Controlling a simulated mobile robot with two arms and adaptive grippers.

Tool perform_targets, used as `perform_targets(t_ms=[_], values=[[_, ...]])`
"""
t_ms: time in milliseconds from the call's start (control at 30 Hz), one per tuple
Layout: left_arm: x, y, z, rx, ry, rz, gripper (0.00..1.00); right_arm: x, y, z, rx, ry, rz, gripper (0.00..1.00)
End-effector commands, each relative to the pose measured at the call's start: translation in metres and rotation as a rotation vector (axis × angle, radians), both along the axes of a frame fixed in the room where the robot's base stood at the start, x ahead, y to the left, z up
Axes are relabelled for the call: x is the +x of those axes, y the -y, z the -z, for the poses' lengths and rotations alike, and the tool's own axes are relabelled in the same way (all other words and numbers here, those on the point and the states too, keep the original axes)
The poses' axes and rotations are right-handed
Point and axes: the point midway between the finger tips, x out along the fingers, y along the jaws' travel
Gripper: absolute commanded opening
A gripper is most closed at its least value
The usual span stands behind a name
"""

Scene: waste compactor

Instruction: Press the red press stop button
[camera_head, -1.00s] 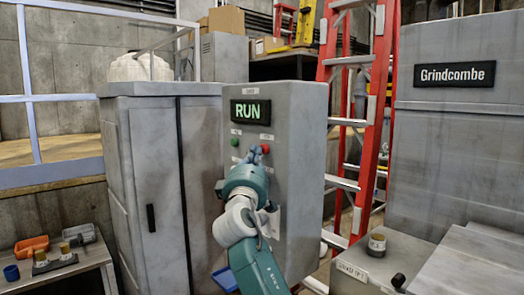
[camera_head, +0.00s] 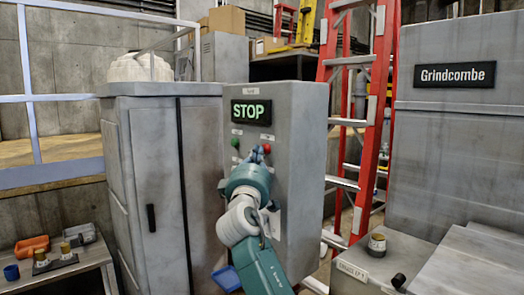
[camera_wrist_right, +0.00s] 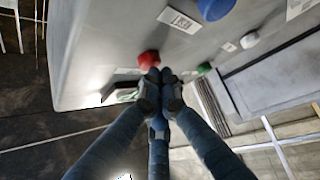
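The red press stop button (camera_head: 266,148) is on the front of the grey control box (camera_head: 300,150), below a display (camera_head: 251,111) that reads STOP in green. My right gripper (camera_head: 256,154) is just in front of the box, with its fingertips at the red button's left edge in the head view. In the right wrist view the red button (camera_wrist_right: 149,59) is right beyond the fingertips of my right gripper (camera_wrist_right: 160,74). The fingers are closed together with nothing between them. They look to be touching the button or very near it. My left gripper is not in view.
A green button (camera_head: 235,143) is left of the red one. A blue button (camera_wrist_right: 214,8) and a white button (camera_wrist_right: 249,40) show in the wrist view. A grey cabinet (camera_head: 150,180) stands left, a red ladder (camera_head: 378,110) right, a side table (camera_head: 85,265) at lower left.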

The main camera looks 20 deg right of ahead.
Motion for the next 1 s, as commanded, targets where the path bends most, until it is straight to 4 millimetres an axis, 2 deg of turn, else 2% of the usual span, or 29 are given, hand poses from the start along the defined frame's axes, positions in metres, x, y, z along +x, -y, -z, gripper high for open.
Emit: perform_targets(t_ms=[400,767,1000], values=[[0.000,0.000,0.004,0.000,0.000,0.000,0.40,-0.007,-0.016,0.001,0.000,0.000,0.001,0.00],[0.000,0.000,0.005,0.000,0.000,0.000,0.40,-0.007,-0.018,0.001,0.000,0.000,0.000,0.00],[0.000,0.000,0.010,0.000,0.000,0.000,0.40,-0.014,-0.037,0.002,0.000,0.001,-0.001,0.00]])
